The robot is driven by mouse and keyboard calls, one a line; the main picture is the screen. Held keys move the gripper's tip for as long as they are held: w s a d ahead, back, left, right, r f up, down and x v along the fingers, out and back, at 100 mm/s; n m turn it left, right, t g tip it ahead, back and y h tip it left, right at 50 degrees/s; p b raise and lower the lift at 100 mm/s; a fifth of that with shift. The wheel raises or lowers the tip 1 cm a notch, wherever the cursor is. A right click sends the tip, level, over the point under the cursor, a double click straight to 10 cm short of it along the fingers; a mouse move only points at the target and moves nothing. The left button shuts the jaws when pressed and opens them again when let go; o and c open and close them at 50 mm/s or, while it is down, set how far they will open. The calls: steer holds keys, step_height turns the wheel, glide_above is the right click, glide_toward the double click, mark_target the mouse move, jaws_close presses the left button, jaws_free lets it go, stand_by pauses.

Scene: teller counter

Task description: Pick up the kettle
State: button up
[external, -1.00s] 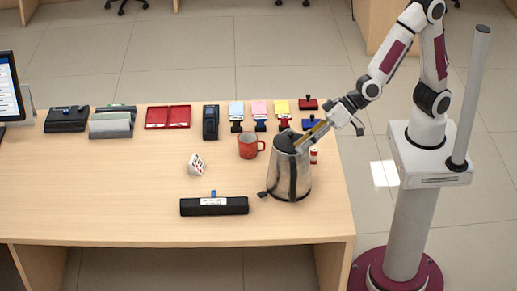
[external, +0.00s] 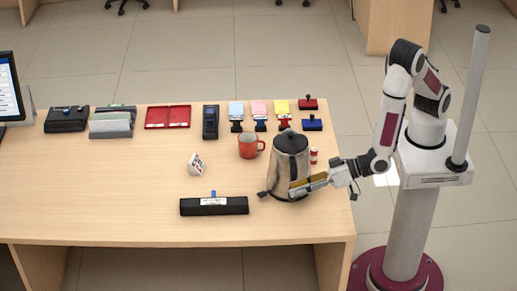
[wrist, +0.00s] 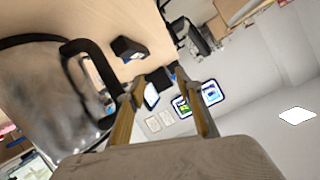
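The kettle (external: 290,160) is a steel pot with a dark lid, standing upright near the right end of the counter. In the wrist view the kettle (wrist: 35,95) fills the left side, and its black loop handle (wrist: 84,47) reaches toward my left finger. My gripper (external: 295,189) is low at the kettle's front, overlapping its lower body in the external view. In the wrist view my gripper (wrist: 163,80) has its two fingers apart, with no part of the kettle clearly between them. I cannot tell whether a finger touches the kettle.
A red mug (external: 248,146) stands behind and left of the kettle. A small red-and-white cylinder (external: 313,156) is close on its right. Stamps and pads line the back.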

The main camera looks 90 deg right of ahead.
steer(key=s+d+f+n+t+h, duration=0.1)
steer(key=s+d+f+t+h, duration=0.2)
steer(key=s+d+f, duration=0.2)
steer(key=shift+s+f+t+h, duration=0.2)
steer(key=shift+s+t+h, duration=0.15)
steer(key=shift+s, duration=0.45)
steer(key=shift+w, duration=0.1)
steer(key=shift+w+d, duration=0.25)
steer(key=shift+w, duration=0.95)
steer(key=shift+f, duration=0.1)
steer(key=shift+w+d+f, duration=0.15)
steer(key=shift+w+d, duration=0.05)
steer(key=shift+w, duration=0.65)
steer(key=shift+w+d+f, duration=0.15)
steer(key=shift+w+d, duration=0.05)
steer(key=shift+w, duration=0.65)
steer(key=shift+w+d+f, duration=0.15)
steer(key=shift+w+d, duration=0.05)
steer(key=shift+w, duration=0.65)
